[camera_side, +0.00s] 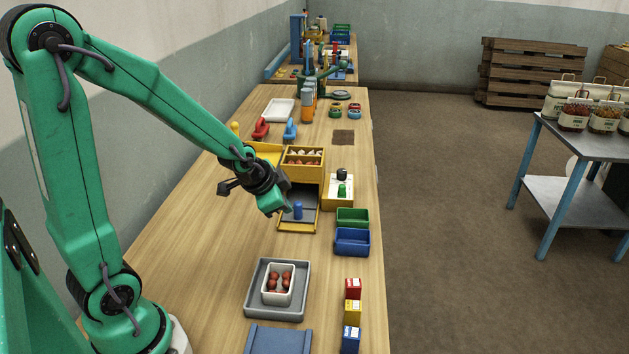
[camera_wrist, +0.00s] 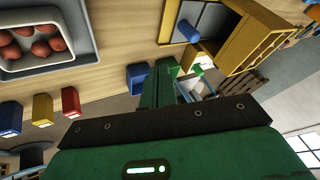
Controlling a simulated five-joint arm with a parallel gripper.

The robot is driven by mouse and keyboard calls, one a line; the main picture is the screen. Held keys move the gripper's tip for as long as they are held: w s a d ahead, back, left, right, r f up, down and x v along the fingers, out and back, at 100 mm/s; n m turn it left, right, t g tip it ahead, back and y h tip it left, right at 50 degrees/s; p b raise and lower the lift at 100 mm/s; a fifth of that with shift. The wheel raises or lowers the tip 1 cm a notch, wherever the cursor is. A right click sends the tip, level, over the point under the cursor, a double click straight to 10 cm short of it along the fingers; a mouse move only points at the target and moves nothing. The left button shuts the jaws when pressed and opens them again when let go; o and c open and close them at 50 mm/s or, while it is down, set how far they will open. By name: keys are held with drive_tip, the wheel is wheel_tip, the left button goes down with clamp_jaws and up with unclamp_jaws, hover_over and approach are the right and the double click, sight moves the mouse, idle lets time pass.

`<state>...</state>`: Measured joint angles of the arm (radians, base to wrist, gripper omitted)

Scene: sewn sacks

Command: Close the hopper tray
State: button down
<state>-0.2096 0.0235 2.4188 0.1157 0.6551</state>
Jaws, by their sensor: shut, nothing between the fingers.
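The hopper (camera_side: 303,167) is a yellow box with pale and brown lumps in its open top. Its tray (camera_side: 284,226), dark inside with a yellow front edge, sticks out toward the arm's side. My wrist hides part of the tray's left side.
A green bin (camera_side: 353,217) and a blue bin (camera_side: 352,241) stand right of the tray. A grey tray (camera_side: 251,298) holding a white tub of red-brown items lies nearer.

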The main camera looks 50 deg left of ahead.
sight(298, 201)
drive_tip(key=shift+s+d+t, duration=0.35)
drive_tip(key=shift+s+t, duration=0.05)
drive_tip(key=shift+s, duration=0.25)
drive_tip(key=shift+w, duration=0.1)
drive_tip(key=shift+a+x, duration=0.2)
drive_tip(key=shift+x, duration=2.2)
drive_tip(key=shift+a+x, duration=0.25)
drive_tip(key=shift+x, duration=2.15)
drive_tip(key=shift+w+a+f+y, duration=0.1)
drive_tip(key=shift+w+a, duration=0.25)
drive_tip(key=shift+a, duration=0.2)
drive_tip(key=shift+w+a+r+y, duration=0.1)
drive_tip(key=shift+w+a, duration=0.2)
drive_tip(key=shift+a, duration=0.3)
drive_tip(key=shift+w+a+f+y, duration=0.1)
drive_tip(key=shift+w+a, duration=0.25)
drive_tip(key=shift+a, duration=0.2)
drive_tip(key=shift+w+a, duration=1.5)
